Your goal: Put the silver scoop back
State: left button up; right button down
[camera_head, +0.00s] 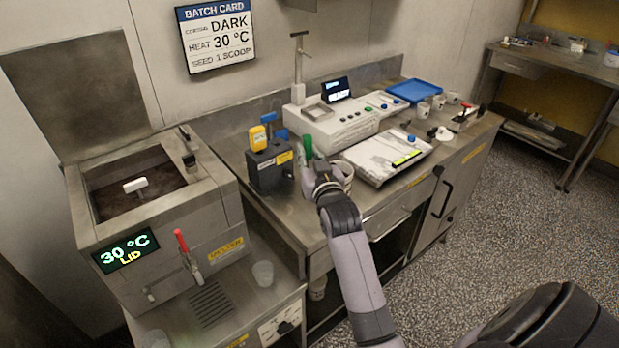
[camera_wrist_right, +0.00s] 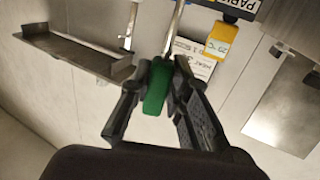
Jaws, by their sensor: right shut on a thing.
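My right gripper (camera_head: 318,172) is shut on the green handle (camera_head: 307,146) of a tool, just right of the dark holder block on the counter. In the right wrist view the two fingers pinch this green handle (camera_wrist_right: 157,88) from both sides. A thin silver shaft (camera_wrist_right: 174,32) runs from it past the edge of the picture. The tool's far end is hidden, so I cannot tell for sure that it is the silver scoop. The dark holder block (camera_head: 268,174) carries a yellow handle (camera_head: 258,138) and a blue one (camera_head: 269,122). My left gripper is out of view.
A pale tub (camera_head: 347,168) stands close right of my gripper, partly hidden. Behind are a white machine (camera_head: 335,128) and a work slab (camera_head: 383,158). The melter (camera_head: 165,210) stands open at left, a clear cup (camera_head: 263,273) beside it. A blue tray (camera_head: 414,91) lies farther back.

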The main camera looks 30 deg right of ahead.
notch_tip(320, 180, down, 7)
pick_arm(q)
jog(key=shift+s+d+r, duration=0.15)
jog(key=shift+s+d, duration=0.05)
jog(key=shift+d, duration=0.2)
pick_arm(e)
jog(key=shift+f, duration=0.15)
jog(key=c, duration=1.5)
grip_release()
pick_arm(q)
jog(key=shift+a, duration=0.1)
pick_arm(e)
jog(key=shift+s+a, duration=0.1)
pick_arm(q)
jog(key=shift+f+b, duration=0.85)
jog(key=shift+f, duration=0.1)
pick_arm(e)
jog(key=v, duration=1.2)
